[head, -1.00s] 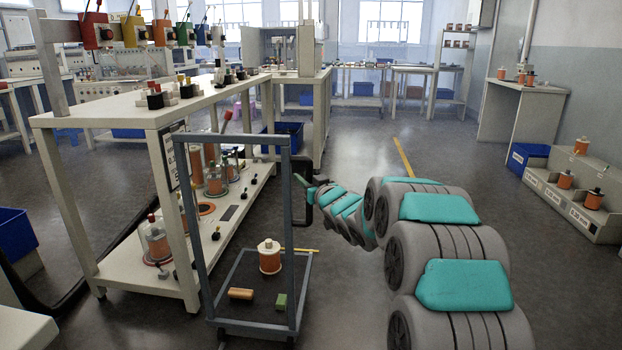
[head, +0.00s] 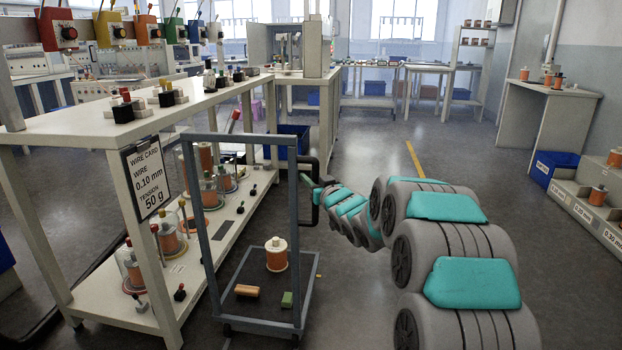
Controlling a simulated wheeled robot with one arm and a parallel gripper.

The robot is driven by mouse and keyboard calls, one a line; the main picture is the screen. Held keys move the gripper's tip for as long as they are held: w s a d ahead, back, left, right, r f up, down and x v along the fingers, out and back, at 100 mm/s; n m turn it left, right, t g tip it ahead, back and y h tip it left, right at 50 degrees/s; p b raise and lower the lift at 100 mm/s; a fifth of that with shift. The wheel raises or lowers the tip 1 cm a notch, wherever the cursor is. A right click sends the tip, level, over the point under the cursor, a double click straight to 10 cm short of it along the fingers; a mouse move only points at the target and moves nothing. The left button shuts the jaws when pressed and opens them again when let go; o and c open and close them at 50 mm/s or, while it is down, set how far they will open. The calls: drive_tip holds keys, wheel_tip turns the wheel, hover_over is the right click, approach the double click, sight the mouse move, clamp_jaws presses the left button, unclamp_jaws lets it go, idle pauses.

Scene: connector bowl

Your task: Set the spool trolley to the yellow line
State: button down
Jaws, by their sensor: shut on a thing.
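The spool trolley (head: 206,240) is a blue-grey upright frame on a low dark deck with small wheels. It stands upright on the floor beside the long bench. A copper-coloured spool with white ends (head: 276,254), an orange-brown block (head: 247,291) and a green block (head: 287,299) are on its deck. My gripper (head: 310,187) is at the trolley's right post, shut on its dark handle; the fingertips are small and partly hidden. A short yellow mark (head: 319,276) shows at the deck's right edge, mostly hidden by the trolley. A longer yellow line (head: 415,159) runs along the floor farther ahead.
The white bench (head: 110,268) with jars and spools is close on the trolley's left. A blue bin (head: 292,142) stands behind the trolley. Shelved spool bins (head: 588,205) and a blue crate (head: 556,168) line the right side. The middle aisle floor is clear.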

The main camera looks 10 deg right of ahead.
drive_tip(key=shift+w+d+r, duration=0.1)
drive_tip(key=shift+w+d, duration=0.05)
drive_tip(key=shift+w, duration=0.35)
drive_tip(key=c, duration=1)
unclamp_jaws()
drive_tip(key=shift+s, duration=0.15)
drive_tip(key=b+v, duration=0.1)
drive_tip(key=v, duration=0.6)
drive_tip(key=shift+s+d, duration=0.1)
drive_tip(key=shift+s, duration=0.2)
